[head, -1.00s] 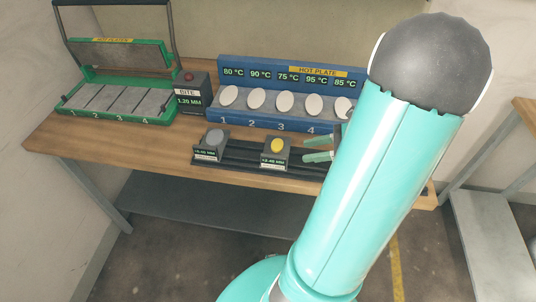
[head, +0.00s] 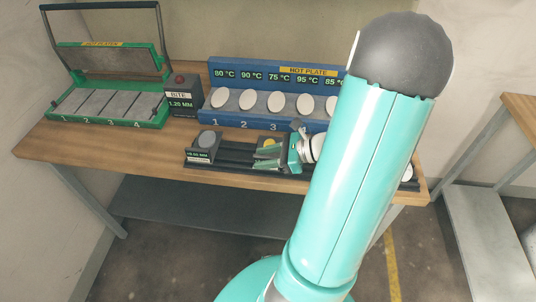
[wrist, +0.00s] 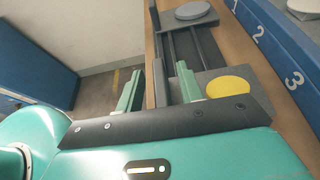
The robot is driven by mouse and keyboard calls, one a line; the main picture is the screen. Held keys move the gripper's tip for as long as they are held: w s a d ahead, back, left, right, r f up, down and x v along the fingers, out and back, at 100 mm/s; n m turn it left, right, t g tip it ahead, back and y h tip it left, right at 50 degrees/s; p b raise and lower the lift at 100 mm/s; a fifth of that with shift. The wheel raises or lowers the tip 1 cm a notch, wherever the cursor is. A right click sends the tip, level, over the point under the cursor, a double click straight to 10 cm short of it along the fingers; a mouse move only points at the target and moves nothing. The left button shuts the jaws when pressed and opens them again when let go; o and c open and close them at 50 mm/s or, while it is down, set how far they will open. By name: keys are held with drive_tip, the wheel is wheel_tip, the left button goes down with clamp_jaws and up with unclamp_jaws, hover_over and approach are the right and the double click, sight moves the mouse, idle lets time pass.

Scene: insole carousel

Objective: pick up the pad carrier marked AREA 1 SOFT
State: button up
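No marking reading AREA 1 SOFT is legible in any view. On a dark rail (head: 232,155), one carrier has a grey disc (head: 207,138) at the left end. Another has a yellow disc (head: 269,142) near the middle, partly hidden by my gripper (head: 267,159). In the wrist view my gripper (wrist: 158,88) is open and empty, its two green fingers apart. The yellow disc (wrist: 228,86) lies to the right of both fingers there, and the grey disc (wrist: 194,10) is farther off at the top. My arm hides the right part of the rail.
A blue hot plate (head: 212,118) with several white oval pads stands behind the rail. A green press (head: 157,109) with its lid raised stands at the left, beside a dark BITE box (head: 183,98). Bare wooden tabletop (head: 100,140) lies left of the rail.

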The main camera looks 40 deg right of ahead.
drive_tip(key=shift+x, duration=0.85)
clamp_jaws()
drive_tip(key=shift+r, duration=0.1)
